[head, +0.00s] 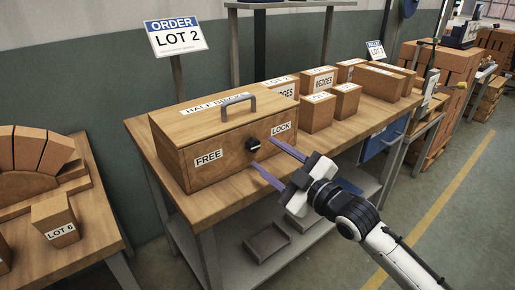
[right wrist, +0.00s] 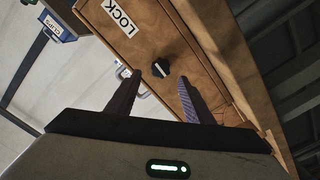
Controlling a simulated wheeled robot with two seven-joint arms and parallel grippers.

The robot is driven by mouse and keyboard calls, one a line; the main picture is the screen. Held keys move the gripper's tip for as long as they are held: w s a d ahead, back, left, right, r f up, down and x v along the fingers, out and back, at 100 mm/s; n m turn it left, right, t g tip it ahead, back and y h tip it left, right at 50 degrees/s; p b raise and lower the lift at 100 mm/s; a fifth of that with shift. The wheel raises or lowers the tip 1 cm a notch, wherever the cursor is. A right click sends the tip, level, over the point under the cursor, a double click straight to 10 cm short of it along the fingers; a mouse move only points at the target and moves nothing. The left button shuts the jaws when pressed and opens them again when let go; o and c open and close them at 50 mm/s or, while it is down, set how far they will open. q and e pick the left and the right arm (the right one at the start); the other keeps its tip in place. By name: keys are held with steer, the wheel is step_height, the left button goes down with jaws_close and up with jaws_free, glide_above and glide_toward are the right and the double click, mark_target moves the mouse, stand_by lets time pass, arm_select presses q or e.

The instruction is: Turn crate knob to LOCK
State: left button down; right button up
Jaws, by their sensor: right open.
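A wooden crate (head: 205,160) with a grey top handle (head: 238,102) sits on the workbench. Its front face has a black knob (head: 253,144) between a FREE label (head: 208,158) on the left and a LOCK label (head: 281,128) on the right. My right gripper (head: 270,158) is open in front of the crate, its two purple fingers pointing at the front face. In the right wrist view the knob (right wrist: 161,68) lies ahead of and between the open fingertips (right wrist: 160,82), and I see no contact. A pale pointer mark shows on the knob. My left gripper is out of view.
Several labelled boxes (head: 319,80) stand on the workbench (head: 235,191) right of the crate. A lower shelf holds grey trays (head: 268,243). Another table with a LOT 6 block (head: 55,220) is at left.

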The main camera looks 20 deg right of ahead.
mark_target(255, 146)
steer(key=x, duration=0.5)
steer(key=c, duration=1)
